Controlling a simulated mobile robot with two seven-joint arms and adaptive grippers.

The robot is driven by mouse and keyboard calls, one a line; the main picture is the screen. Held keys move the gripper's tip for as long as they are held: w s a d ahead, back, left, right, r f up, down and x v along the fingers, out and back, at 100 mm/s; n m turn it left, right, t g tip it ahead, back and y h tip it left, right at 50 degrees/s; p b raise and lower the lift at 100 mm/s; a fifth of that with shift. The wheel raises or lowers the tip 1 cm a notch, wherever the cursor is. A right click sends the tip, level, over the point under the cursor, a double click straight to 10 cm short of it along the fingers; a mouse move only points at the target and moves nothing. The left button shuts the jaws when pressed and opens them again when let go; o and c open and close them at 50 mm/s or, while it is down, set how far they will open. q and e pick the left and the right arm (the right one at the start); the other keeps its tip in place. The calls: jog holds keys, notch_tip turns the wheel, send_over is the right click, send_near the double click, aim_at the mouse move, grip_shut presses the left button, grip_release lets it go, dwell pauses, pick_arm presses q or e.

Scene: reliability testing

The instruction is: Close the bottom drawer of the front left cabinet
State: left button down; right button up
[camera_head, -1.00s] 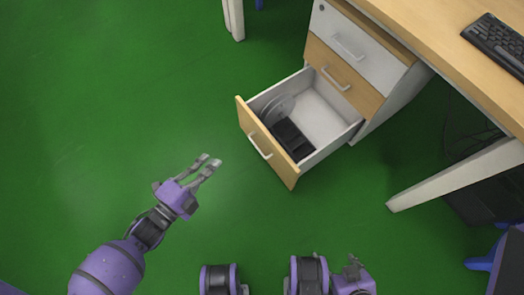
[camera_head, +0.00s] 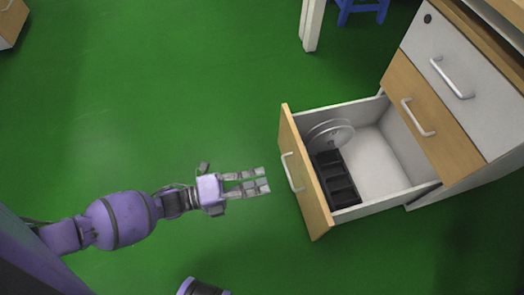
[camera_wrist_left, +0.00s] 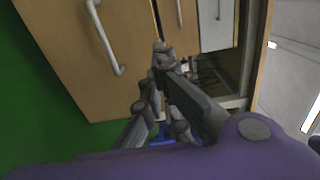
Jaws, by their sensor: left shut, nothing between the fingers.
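The cabinet (camera_head: 445,85) stands at the right in the head view, with its bottom drawer (camera_head: 308,185) pulled well out. The drawer has a wooden front with a pale handle (camera_head: 291,172). My left gripper (camera_head: 266,180) is shut and empty, its fingertips pointing right at the drawer front, just short of the handle by the look of it. In the left wrist view, the gripper (camera_wrist_left: 155,70) shows in front of wooden fronts, with a handle (camera_wrist_left: 103,38) to its left. Whether the fingers touch the wood cannot be told.
The open drawer holds a black compartment tray (camera_head: 334,178) and a pale round item (camera_head: 330,133). The middle drawer (camera_head: 425,115) and white top drawer (camera_head: 460,80) look closed. A table leg (camera_head: 312,25) and blue stool (camera_head: 362,12) are at the top.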

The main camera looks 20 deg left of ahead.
aim_at(307, 170)
pick_arm(q)
jog(key=b+x, duration=0.2)
jog(key=x, duration=0.9)
pick_arm(e)
jog(key=shift+x, duration=0.95)
